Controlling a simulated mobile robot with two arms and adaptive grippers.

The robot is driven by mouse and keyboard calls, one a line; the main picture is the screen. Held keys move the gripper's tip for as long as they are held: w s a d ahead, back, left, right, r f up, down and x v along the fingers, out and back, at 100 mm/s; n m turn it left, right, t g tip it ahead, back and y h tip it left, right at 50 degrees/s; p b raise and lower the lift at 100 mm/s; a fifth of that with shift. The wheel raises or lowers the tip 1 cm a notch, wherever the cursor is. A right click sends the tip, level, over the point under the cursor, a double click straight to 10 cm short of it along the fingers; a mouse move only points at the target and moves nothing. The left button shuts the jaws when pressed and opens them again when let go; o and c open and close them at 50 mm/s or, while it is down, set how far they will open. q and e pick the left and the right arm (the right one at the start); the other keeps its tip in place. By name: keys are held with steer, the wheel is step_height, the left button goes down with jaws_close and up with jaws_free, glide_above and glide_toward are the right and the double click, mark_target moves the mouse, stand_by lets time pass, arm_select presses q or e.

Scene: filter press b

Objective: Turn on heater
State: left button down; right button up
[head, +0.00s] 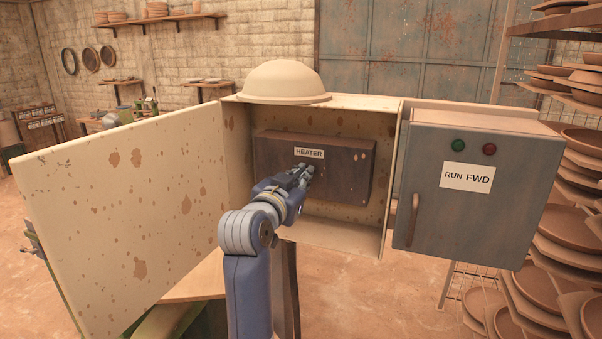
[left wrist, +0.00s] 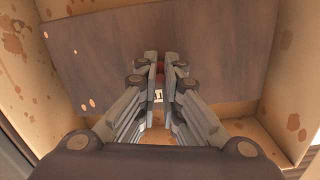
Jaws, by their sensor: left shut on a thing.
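The heater box (head: 345,172) is a dark brown panel with a white HEATER label (head: 309,153), mounted inside an open beige cabinet (head: 385,170). My left gripper (head: 307,171) reaches into the cabinet, with its fingertips at the panel just below the label. In the left wrist view the fingers (left wrist: 166,72) are closed in on a small reddish heater switch (left wrist: 182,71), mostly hidden between them. A small white mark (left wrist: 158,96) shows between the fingers. The switch's position cannot be read. My right gripper is in neither view.
The beige cabinet door (head: 120,210) stands swung open to the left. A domed lid (head: 285,83) rests on the cabinet top. A grey RUN FWD box (head: 470,205) with green and red buttons adjoins at right. Shelves of stacked plates (head: 560,235) stand far right.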

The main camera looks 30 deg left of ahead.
arm_select(q)
steer(key=shift+w+a+r+g+h+p, duration=0.1)
steer(key=shift+r+g+h+p, duration=0.2)
steer(key=shift+g+p, duration=0.4)
steer(key=shift+w+d+r+g+h+p, duration=0.1)
steer(key=shift+r+g+p, duration=0.25)
steer(key=shift+g+p, duration=0.35)
steer(key=shift+w+a+r+g+h+p, duration=0.15)
steer(key=shift+r+g+p, duration=0.25)
steer(key=shift+g, duration=0.5)
steer(key=shift+f, duration=0.1)
steer(key=c, duration=1.7)
jaws_free()
steer(key=shift+s, duration=0.1)
steer(key=shift+w+f, duration=0.1)
steer(key=shift+w, duration=0.15)
